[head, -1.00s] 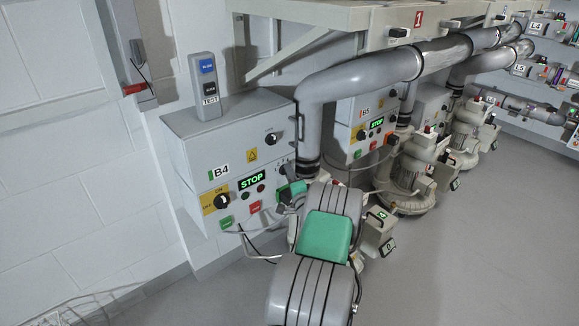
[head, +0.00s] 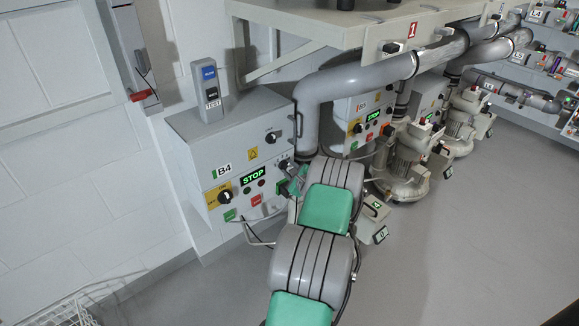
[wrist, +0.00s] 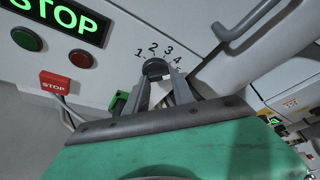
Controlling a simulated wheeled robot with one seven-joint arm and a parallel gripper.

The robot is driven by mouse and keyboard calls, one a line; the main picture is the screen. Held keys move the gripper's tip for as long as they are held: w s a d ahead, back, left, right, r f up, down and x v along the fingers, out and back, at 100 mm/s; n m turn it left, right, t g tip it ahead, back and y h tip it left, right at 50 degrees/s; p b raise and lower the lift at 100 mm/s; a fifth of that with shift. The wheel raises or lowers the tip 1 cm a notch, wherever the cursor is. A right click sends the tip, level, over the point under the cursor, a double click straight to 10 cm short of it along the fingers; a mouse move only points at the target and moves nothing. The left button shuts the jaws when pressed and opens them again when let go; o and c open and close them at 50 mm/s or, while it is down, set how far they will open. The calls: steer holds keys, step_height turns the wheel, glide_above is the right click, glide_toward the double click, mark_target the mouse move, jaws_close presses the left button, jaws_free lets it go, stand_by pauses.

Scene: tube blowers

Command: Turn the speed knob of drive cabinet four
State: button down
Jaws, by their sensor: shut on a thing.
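Drive cabinet four, labelled B4 (head: 223,170), stands against the wall, its display (head: 252,175) reading a green STOP. Its speed knob (wrist: 155,67) is a small dark round knob under a scale marked 1 to 5 in the wrist view. My gripper (wrist: 159,80) has one finger on each side of this knob and is shut on it. The knob's pointer cannot be made out. In the head view my arm and gripper (head: 287,172) reach the cabinet's lower right, and the knob is largely hidden there.
A yellow-backed switch (head: 224,197) and another black knob (head: 271,137) are on the same cabinet. A grey pipe (head: 308,130) passes close on the right. Open floor (head: 450,260) lies right.

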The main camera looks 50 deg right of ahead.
steer(key=m+y, duration=0.2)
steer(key=m, duration=0.1)
steer(key=shift+d, duration=0.15)
steer(key=shift+f+m, duration=0.1)
steer(key=shift+m, duration=0.2)
stand_by(0.4)
steer(key=c, duration=1.1)
jaws_free()
steer(key=shift+s, duration=0.1)
steer(key=p+v, duration=0.1)
steer(key=v, duration=0.6)
steer(key=shift+s+r, duration=0.25)
steer(key=shift+s, duration=0.05)
